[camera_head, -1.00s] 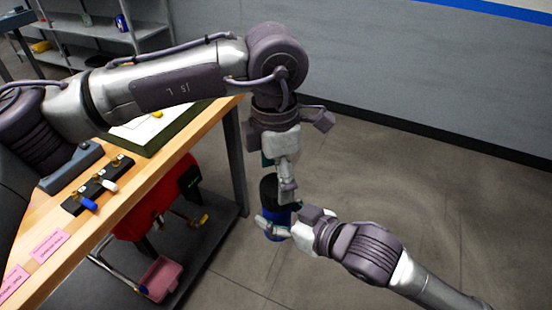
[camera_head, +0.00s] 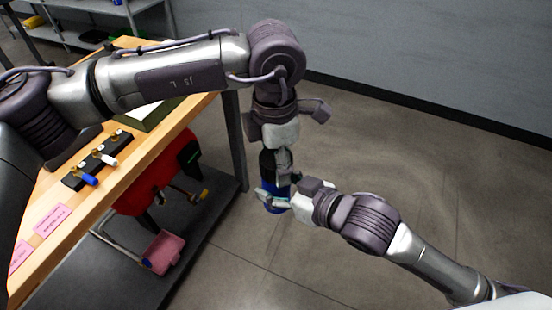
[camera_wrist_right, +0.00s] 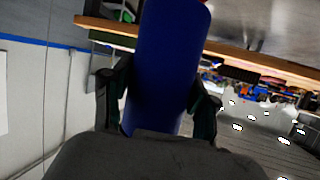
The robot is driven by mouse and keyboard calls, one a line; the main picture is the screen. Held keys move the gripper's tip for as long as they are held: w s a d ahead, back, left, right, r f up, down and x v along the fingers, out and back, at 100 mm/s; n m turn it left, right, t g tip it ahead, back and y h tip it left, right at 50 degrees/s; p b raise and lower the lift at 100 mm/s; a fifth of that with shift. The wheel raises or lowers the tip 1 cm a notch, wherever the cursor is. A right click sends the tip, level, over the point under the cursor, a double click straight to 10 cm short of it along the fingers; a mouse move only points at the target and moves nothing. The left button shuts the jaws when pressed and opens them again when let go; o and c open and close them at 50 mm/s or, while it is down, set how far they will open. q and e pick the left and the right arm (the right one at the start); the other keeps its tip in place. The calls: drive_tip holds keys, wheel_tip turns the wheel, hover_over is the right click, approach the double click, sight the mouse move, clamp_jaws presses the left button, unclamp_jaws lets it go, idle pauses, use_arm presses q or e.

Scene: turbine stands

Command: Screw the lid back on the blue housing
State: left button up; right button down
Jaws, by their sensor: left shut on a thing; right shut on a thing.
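The blue housing (camera_head: 279,203) is upright in my right gripper (camera_head: 277,200), which is shut on it. In the right wrist view the blue cylinder (camera_wrist_right: 165,65) stands between the two fingers. My left gripper (camera_head: 281,168) comes down from above and is shut on a black lid (camera_head: 267,162) over the housing's top. The lid appears in line with the housing. Fingers hide where lid and housing meet, so I cannot tell whether the threads are engaged.
A wooden workbench (camera_head: 140,150) at left carries a row of small black blocks (camera_head: 97,160) with blue and white parts. Below are a red object (camera_head: 150,190) and a pink bin (camera_head: 163,251) on a dark shelf. Open floor (camera_head: 400,160) lies to the right.

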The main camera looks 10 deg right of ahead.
use_arm(q)
drive_tip(key=o, duration=1.3)
use_arm(e)
drive_tip(key=shift+r, duration=0.1)
use_arm(q)
drive_tip(key=shift+r, duration=0.15)
wheel_tip(320, 180, up, 12)
drive_tip(key=shift+a+f, duration=0.1)
